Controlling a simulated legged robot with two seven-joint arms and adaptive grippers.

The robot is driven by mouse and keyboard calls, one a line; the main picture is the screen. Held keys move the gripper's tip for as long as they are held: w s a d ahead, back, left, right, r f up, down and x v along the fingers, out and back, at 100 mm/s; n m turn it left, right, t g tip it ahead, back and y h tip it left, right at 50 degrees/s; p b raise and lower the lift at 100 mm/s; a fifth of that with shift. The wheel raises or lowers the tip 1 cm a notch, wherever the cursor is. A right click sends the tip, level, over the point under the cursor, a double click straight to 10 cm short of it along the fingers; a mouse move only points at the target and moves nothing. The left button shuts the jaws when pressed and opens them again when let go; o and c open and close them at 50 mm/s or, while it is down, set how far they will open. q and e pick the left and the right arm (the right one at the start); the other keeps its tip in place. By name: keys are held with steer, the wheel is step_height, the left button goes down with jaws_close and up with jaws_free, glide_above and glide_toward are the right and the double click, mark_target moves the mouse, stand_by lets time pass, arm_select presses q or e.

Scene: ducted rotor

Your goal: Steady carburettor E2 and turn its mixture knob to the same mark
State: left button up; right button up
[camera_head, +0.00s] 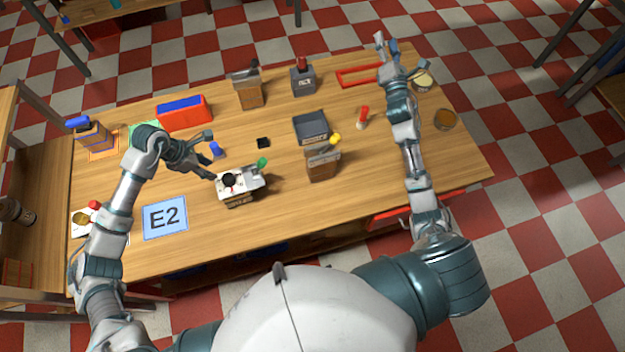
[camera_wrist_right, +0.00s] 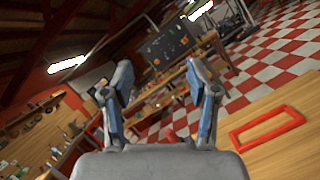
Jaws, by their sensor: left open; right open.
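A carburettor (camera_head: 231,194) with a pale top, a dark round opening and a green knob (camera_head: 262,162) at its right stands mid-table. A blue card marked E2 (camera_head: 165,217) lies to its left. My left gripper (camera_head: 211,155) is open just left of and behind the carburettor. Its lower finger ends close to the carburettor's left edge; I cannot tell if they touch. My right gripper (camera_head: 388,52) is open and empty above the table's far right part, away from the carburettor. Its fingers also show in the right wrist view (camera_wrist_right: 159,100). The knob's mark is too small to read.
A brown block with a yellow knob (camera_head: 322,168) stands right of the carburettor. A grey tray (camera_head: 311,128), a red-handled item (camera_head: 362,118) and a blue piece (camera_head: 217,150) are nearby. A red frame (camera_head: 358,76) lies at the far edge. The front right tabletop is clear.

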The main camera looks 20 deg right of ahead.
mark_target(261, 164)
steer(key=s+a+f+n+g+y, duration=0.1)
steer(key=s+a+f+n+y, duration=0.3)
steer(key=a, duration=0.5)
steer(key=s+a+f+n+g+y, duration=0.2)
steer(key=s+a+f+n+y, duration=0.3)
steer(key=a+f, duration=0.3)
steer(key=s+a+f+n+g+y, duration=0.1)
steer(key=s+a+f+n+y, duration=0.3)
steer(key=a, duration=0.6)
steer(key=shift+s+f+n+g+y, duration=0.2)
steer(key=shift+s+f+y, duration=0.1)
steer(key=shift+f+y, duration=0.3)
steer(key=shift+s+f+n+g+y, duration=0.25)
steer(key=shift+f+y, duration=0.15)
steer(key=shift+f, duration=0.4)
steer(key=s+a+f+n+g+y, duration=0.25)
steer(key=s+a+f+g, duration=0.2)
steer(key=s+f, duration=0.3)
steer(key=shift+m+y, duration=0.25)
steer(key=shift+m, duration=0.15)
steer(key=x, duration=1.6)
steer(key=shift+w+a+r, duration=0.25)
steer(key=shift+r, duration=0.1)
jaws_close()
